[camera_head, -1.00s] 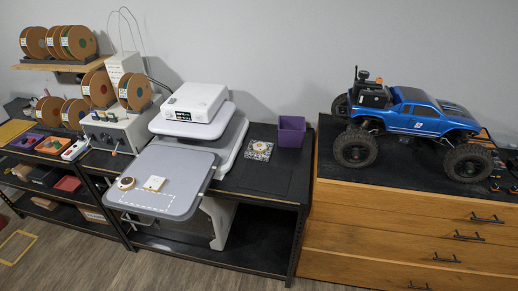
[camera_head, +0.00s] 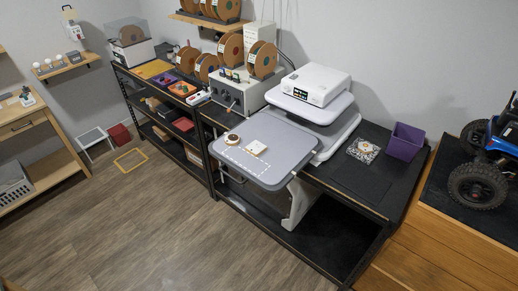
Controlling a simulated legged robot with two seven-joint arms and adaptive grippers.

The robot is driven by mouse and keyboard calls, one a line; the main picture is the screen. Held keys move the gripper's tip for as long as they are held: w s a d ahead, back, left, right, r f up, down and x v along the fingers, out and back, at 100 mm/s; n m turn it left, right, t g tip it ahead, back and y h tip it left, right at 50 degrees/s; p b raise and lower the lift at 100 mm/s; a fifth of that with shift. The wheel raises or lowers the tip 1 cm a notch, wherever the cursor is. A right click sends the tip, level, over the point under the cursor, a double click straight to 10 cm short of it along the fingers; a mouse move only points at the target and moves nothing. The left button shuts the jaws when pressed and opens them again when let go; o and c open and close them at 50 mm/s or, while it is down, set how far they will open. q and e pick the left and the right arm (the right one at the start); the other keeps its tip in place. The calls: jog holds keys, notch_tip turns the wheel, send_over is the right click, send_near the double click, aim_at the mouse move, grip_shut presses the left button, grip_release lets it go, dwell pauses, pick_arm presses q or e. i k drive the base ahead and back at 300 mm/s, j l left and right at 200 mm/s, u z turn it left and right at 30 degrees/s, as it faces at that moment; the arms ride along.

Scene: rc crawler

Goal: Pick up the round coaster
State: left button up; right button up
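A small round brown-rimmed object with a pale centre (camera_head: 232,139), which looks like the round coaster, lies on the grey platen (camera_head: 274,172) of the press. A white square piece (camera_head: 256,148) lies just right of it, apart from it. Both are near the left part of the platen, by a dashed white outline. Neither of my grippers shows in the head view.
The press's white control box (camera_head: 316,84) stands behind the platen. A purple bin (camera_head: 405,142) and a clear packet (camera_head: 363,150) sit to its right. A blue crawler truck (camera_head: 482,165) is at the right edge. Open wooden floor (camera_head: 165,215) lies in front and left.

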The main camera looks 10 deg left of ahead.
aim_at(232, 139)
jog(key=i+j+z, duration=0.2)
jog(key=j, duration=0.15)
jog(key=i+j+z, duration=0.2)
jog(key=j, duration=0.15)
jog(key=j+z, duration=0.2)
jog(key=j, duration=0.15)
